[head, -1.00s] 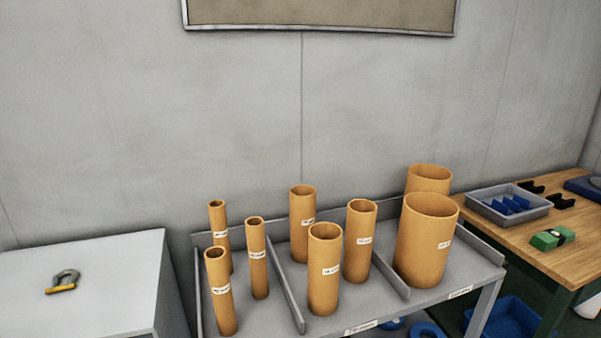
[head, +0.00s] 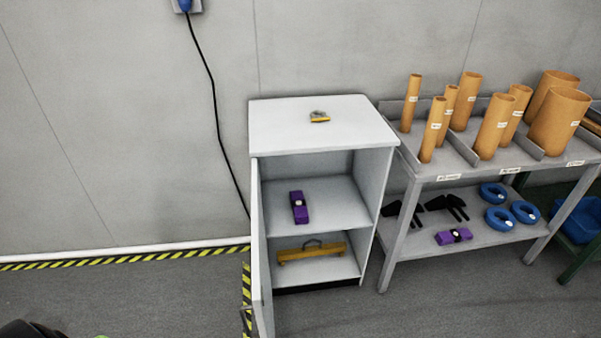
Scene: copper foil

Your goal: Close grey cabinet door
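The grey cabinet (head: 285,130) stands against the wall near the middle of the head view. Its door (head: 261,255) is hinged on the left side and stands wide open, swung out toward me and seen nearly edge-on. The front opening is uncovered, showing two levels inside. A purple item (head: 299,207) lies on the upper shelf and a yellow tool with a handle (head: 311,252) lies on the cabinet's bottom. Neither gripper can be made out. A dark shape (head: 30,329) at the bottom left edge is cut off and may be part of me.
A grey rack (head: 405,235) with orange tubes, blue rings and black tools stands right of the cabinet. A small padlock-like item (head: 319,117) lies on the cabinet top. Yellow-black striped tape (head: 130,258) marks the floor at the left. The floor before the cabinet looks clear.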

